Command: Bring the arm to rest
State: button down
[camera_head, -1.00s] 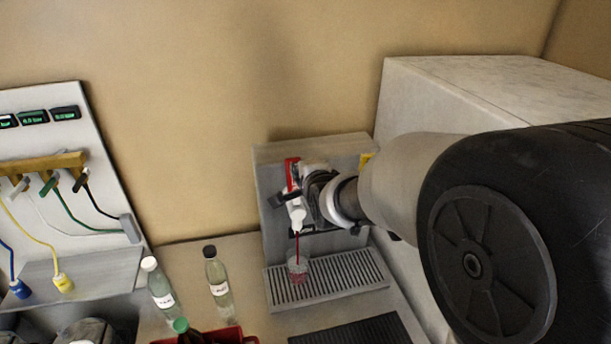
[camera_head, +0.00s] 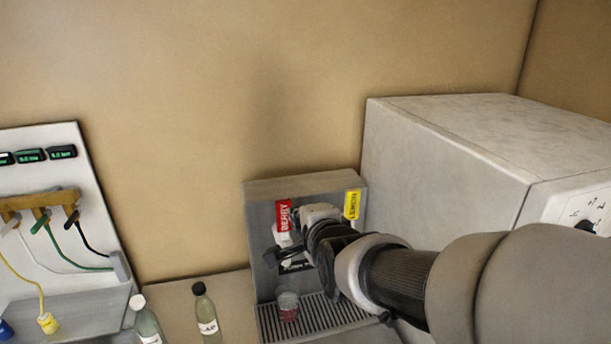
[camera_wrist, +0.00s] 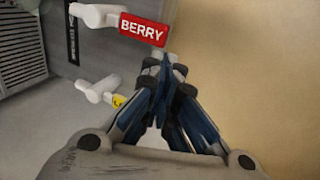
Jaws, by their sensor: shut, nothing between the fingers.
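My gripper (camera_head: 284,256) is in front of the grey dispenser (camera_head: 262,190) at the back. In the wrist view its fingers (camera_wrist: 168,65) come together at the tips, shut and empty, just below the red BERRY tap sign (camera_wrist: 143,29). The red sign also shows in the head view (camera_head: 284,214). Part of the BERRY tap is hidden behind my gripper in the head view. My arm comes in from the lower right. A clear cup (camera_head: 288,306) with red liquid stands on the drip grate (camera_head: 325,315).
A yellow-signed tap (camera_head: 352,205) is on the dispenser's right. A large pale box (camera_head: 450,140) stands close to my arm on the right. Bottles (camera_head: 205,312) stand to the left, beside a panel with hoses (camera_head: 60,225). Free air lies above the dispenser.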

dwell(0.3)
jog(key=s+d+f+n+g+h+b, duration=0.1)
jog(key=s+d+f+n, duration=0.4)
jog(key=s, duration=0.5)
jog(key=s+d+f+n+g+h+b, duration=0.1)
jog(key=s+d+f+n+g+b, duration=0.3)
jog(key=s, duration=0.6)
jog(key=s+d+f+n+g+h+b, duration=0.1)
jog(key=s+d+f+n, duration=0.4)
jog(key=s, duration=0.5)
jog(key=d+f+g+b, duration=0.1)
jog(key=g, duration=0.1)
jog(key=shift+n+g+h, duration=0.3)
jog(key=shift+n+h, duration=0.1)
